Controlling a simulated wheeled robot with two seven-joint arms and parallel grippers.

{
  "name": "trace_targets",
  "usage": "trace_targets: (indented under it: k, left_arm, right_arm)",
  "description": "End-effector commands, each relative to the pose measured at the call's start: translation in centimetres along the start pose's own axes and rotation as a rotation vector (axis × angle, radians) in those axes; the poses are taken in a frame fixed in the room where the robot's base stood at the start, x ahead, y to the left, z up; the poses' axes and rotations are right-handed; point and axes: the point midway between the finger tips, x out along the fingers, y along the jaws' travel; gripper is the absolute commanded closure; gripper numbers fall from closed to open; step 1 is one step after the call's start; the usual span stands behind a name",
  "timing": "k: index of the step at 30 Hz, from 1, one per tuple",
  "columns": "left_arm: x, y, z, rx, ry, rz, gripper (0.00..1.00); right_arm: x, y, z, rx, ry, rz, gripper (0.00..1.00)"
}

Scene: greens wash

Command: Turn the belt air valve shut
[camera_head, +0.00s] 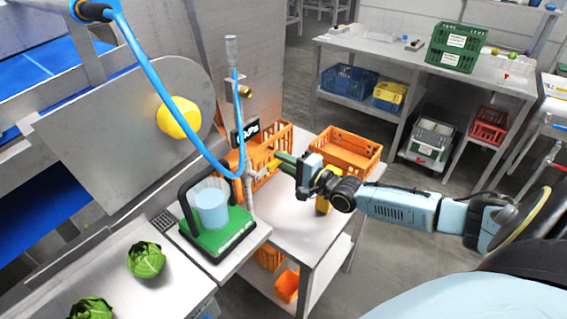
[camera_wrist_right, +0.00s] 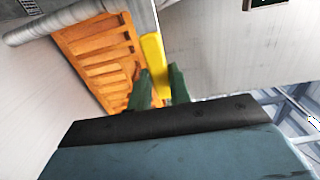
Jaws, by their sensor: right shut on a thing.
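The belt air valve shows as a yellow lever handle (camera_wrist_right: 153,57) in the right wrist view. In the head view the handle (camera_head: 269,167) is a small yellow piece beside a thin grey upright pipe (camera_head: 249,190), in front of an orange crate. My right gripper (camera_head: 281,160) reaches in from the right with its green fingers at the handle. In the wrist view its fingertips (camera_wrist_right: 158,84) are on either side of the handle's end, shut on it. The valve body is hard to make out. My left gripper is in neither view.
Orange crates (camera_head: 345,150) stand on the steel table around the gripper. A black kPa display (camera_head: 245,131) and a looping blue hose (camera_head: 172,95) are close by. A green scale (camera_head: 218,240) with a clear container and cabbages (camera_head: 146,260) lie in front.

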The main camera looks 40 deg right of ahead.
Motion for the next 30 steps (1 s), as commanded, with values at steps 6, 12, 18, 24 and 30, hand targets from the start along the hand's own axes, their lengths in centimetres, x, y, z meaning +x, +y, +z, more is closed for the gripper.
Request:
trace_targets:
  k: [6, 12, 18, 24, 30]
  left_arm:
    - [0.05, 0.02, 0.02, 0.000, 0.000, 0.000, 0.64]
    - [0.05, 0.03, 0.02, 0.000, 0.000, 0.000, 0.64]
    - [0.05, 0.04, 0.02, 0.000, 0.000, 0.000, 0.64]
    - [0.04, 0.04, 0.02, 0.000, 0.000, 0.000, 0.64]
    - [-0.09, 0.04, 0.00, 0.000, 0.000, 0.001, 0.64]
  right_arm:
    - [-0.03, 0.14, 0.05, 0.012, 0.000, 0.002, 1.00]
    - [-0.04, 0.18, 0.07, 0.013, 0.000, 0.003, 1.00]
    - [-0.03, 0.15, 0.07, 0.011, 0.000, 0.002, 0.58]
    - [-0.02, 0.11, 0.06, 0.009, 0.000, 0.001, 0.58]
    - [-0.90, 0.19, 0.06, 0.009, -0.001, 0.004, 0.58]
